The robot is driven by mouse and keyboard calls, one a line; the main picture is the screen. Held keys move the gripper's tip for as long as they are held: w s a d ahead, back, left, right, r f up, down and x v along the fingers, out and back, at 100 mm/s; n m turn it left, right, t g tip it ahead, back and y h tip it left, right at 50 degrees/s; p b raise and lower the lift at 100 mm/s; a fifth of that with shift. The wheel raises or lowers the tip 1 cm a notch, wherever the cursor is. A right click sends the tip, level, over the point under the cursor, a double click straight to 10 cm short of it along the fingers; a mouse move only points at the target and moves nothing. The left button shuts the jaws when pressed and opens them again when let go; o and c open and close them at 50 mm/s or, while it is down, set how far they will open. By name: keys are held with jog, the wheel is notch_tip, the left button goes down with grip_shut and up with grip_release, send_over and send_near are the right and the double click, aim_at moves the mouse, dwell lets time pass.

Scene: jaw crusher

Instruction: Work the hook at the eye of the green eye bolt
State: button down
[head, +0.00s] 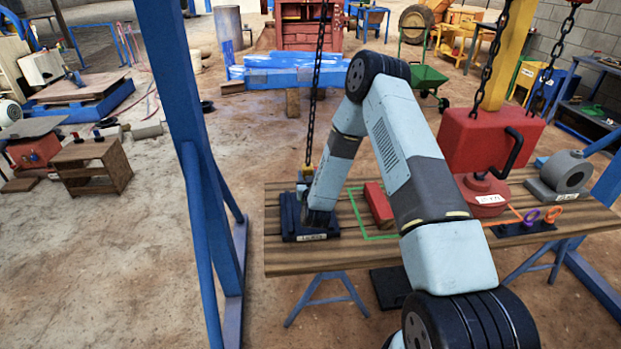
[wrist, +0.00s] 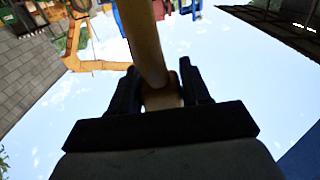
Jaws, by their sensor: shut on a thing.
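A dark chain (head: 318,85) hangs down to a yellow fitting (head: 307,173) above the left end of the wooden bench. My forearm reaches down there and hides most of the hook and my gripper in the head view. In the wrist view my gripper (wrist: 158,75) is shut on a tan-yellow shaft (wrist: 148,40), which looks like part of the hook. The hook's tip is not visible. Below the fitting, a dark blue block (head: 308,230) with a white label sits on the bench. I cannot make out the green eye bolt in either view.
A red block (head: 378,205) lies by a green outline on the bench (head: 340,255). To the right are a red lidded weight (head: 485,195), purple (head: 532,216) and orange (head: 553,214) eye bolts and a grey motor-like part (head: 562,175). A blue frame post (head: 185,120) stands left.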

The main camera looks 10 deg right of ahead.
jog(key=shift+w+r, duration=0.1)
jog(key=shift+r, duration=0.05)
jog(key=shift+c, duration=2.2)
grip_release()
